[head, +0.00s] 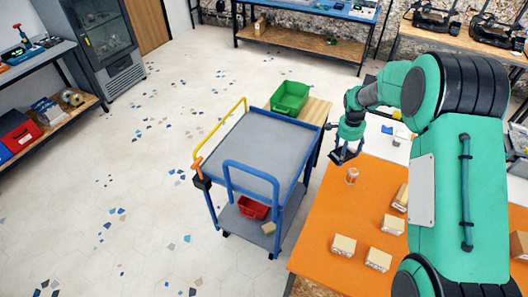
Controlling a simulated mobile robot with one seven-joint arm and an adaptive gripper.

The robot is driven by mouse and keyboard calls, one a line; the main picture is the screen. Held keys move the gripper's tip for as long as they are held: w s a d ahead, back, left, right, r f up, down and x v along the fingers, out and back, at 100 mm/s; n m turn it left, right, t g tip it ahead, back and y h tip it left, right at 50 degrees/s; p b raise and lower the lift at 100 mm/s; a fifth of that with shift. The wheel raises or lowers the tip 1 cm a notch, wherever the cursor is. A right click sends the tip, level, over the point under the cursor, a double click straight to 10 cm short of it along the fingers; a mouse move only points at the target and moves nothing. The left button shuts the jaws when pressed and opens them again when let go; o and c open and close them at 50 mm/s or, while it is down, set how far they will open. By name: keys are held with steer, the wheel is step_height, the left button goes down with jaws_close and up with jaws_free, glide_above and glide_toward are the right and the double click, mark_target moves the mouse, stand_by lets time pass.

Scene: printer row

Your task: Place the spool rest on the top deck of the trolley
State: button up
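The trolley has a blue frame and a grey top deck (250,148), which is bare. Its lower shelf (236,222) also shows. My gripper (345,158) hangs over the orange table's far left edge, just right of the trolley. Its dark fingers look spread apart, and I see nothing clearly held between them. A small pale, clear-looking upright object (352,175) stands on the orange table just below the gripper in the picture. I cannot tell whether it is the spool rest, and no other thing is clearly the spool rest.
The orange table (315,243) holds several small cardboard boxes (343,245). A red bin (253,208) and a small box sit on the trolley's lower shelf. A green crate (290,97) stands behind the trolley. The floor left of the trolley is clear.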

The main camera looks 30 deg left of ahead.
steer(key=s+a+n+b, duration=0.1)
steer(key=s+a+n, duration=0.35)
steer(key=a, duration=0.95)
steer(key=s+a+n, duration=0.2)
steer(key=s+a, duration=0.6)
steer(key=a, duration=0.7)
steer(key=shift+n+y, duration=0.25)
steer(key=shift+y, duration=0.15)
steer(key=shift+s+f, duration=0.2)
steer(key=shift+f, duration=2.25)
glide_toward(270, 172)
steer(key=shift+s+d+f+b, duration=0.2)
steer(key=shift+s+d+f, duration=0.15)
steer(key=shift+s, duration=0.2)
steer(key=shift+s+d+f+b, duration=0.2)
steer(key=shift+s+d, duration=0.25)
steer(key=shift+s, duration=0.15)
steer(key=shift+f, duration=1.9)
steer(key=shift+f, duration=0.15)
